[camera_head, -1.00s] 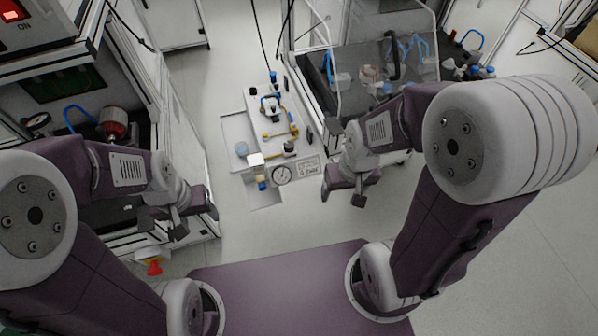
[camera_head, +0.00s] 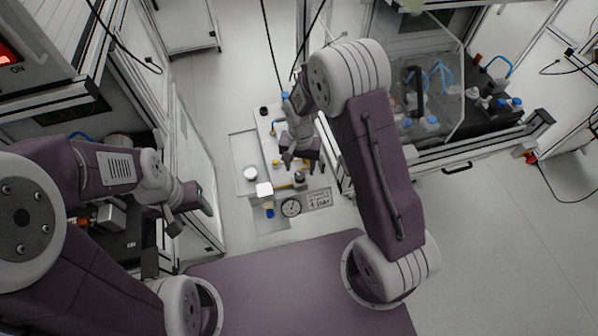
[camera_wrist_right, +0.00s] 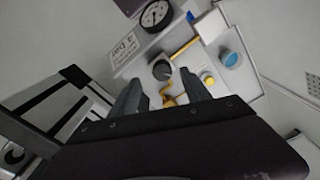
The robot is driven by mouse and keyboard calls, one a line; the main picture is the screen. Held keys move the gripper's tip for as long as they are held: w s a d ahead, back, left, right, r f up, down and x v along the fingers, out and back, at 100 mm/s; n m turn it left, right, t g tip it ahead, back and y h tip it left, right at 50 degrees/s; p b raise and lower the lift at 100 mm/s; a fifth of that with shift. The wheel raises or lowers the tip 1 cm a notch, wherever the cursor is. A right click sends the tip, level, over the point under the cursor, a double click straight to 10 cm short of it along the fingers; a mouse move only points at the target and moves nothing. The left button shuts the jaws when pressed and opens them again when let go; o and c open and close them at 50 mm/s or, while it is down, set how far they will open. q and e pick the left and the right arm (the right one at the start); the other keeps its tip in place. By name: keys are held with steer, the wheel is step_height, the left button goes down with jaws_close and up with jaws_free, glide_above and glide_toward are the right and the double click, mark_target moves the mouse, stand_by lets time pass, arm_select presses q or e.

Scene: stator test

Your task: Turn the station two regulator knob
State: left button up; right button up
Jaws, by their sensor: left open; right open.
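A round black knob (camera_head: 299,177) sits on the pale station panel (camera_head: 246,150), close to a dial gauge (camera_head: 291,207) and a "4 bar" label (camera_head: 318,199). In the right wrist view the knob (camera_wrist_right: 161,69) shows just beyond my right fingertips, with a pale pointer mark on it. My right gripper (camera_head: 297,163) is open and empty over the panel. In the right wrist view its two fingers (camera_wrist_right: 161,86) are spread, pointing toward the knob, apart from it. My left gripper (camera_head: 190,215) is open and empty beside the left cabinet.
Yellow pipework (camera_wrist_right: 184,48) and a blue-topped round part (camera_wrist_right: 230,58) lie near the knob. A glazed enclosure (camera_head: 430,90) with bottles stands right; a cabinet (camera_head: 190,150) stands left. Floor between is clear.

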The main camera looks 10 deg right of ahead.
mark_target(300, 175)
steer(key=f, duration=0.2)
steer(key=w+f, duration=0.1)
steer(key=f, duration=0.2)
steer(key=shift+w+f, duration=0.1)
steer(key=shift+f, duration=0.3)
steer(key=shift+s, duration=0.3)
arm_select(q)
steer(key=shift+w+f, duration=0.15)
steer(key=shift+w, duration=0.25)
arm_select(e)
steer(key=shift+w+f, duration=0.1)
steer(key=shift+w, duration=0.05)
jaws_close()
arm_select(q)
steer(key=shift+w, duration=0.15)
